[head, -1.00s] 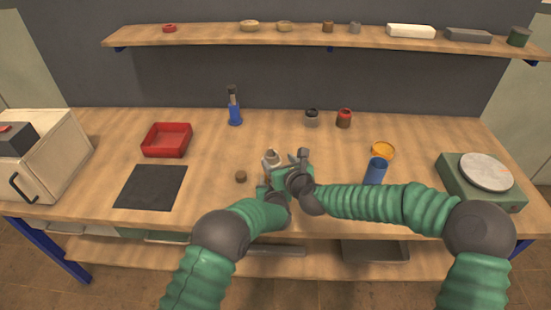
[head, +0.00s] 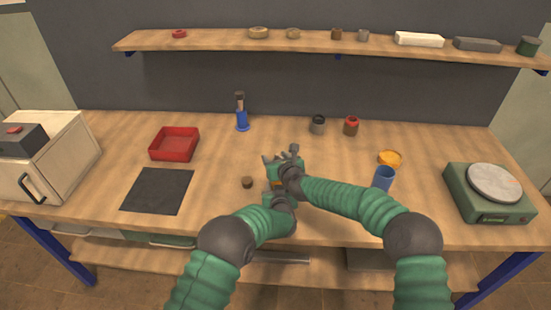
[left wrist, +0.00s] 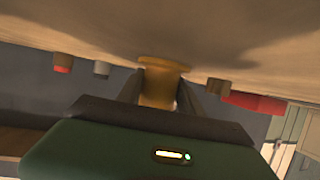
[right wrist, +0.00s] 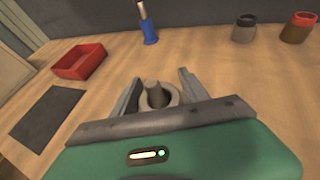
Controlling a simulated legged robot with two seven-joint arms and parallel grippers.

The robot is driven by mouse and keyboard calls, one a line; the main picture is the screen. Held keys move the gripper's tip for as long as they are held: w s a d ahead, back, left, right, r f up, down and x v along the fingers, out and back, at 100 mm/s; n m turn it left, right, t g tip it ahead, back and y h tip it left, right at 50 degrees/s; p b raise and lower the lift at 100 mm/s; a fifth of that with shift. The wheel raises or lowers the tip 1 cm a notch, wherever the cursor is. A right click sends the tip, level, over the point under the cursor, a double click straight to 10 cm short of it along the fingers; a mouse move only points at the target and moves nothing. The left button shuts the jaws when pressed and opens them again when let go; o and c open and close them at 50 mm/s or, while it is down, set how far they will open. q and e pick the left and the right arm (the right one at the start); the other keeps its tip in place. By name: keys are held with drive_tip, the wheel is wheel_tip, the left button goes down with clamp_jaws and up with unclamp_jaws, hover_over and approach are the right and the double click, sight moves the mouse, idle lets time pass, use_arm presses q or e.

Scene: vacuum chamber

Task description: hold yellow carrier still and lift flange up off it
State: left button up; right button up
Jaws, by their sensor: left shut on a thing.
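The yellow carrier (left wrist: 160,88) shows in the left wrist view as a post with a flared end against the table. My left gripper (left wrist: 158,92) is shut on it, one finger on each side. In the right wrist view, the grey ring-shaped flange (right wrist: 172,97) sits around an upright post. My right gripper (right wrist: 158,88) is open, with its fingers apart on both sides of the flange. In the head view my right gripper (head: 280,165) is just above my left gripper (head: 276,186), and together they hide most of the carrier and flange.
A small brown cylinder (head: 247,182) stands close to the left. A black mat (head: 157,190) and red tray (head: 174,144) lie further left. Two jars (head: 317,125) stand behind.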

clamp_jaws()
drive_tip(key=shift+r, duration=4.15)
use_arm(q)
drive_tip(key=o, duration=1.3)
drive_tip(key=shift+c, duration=0.2)
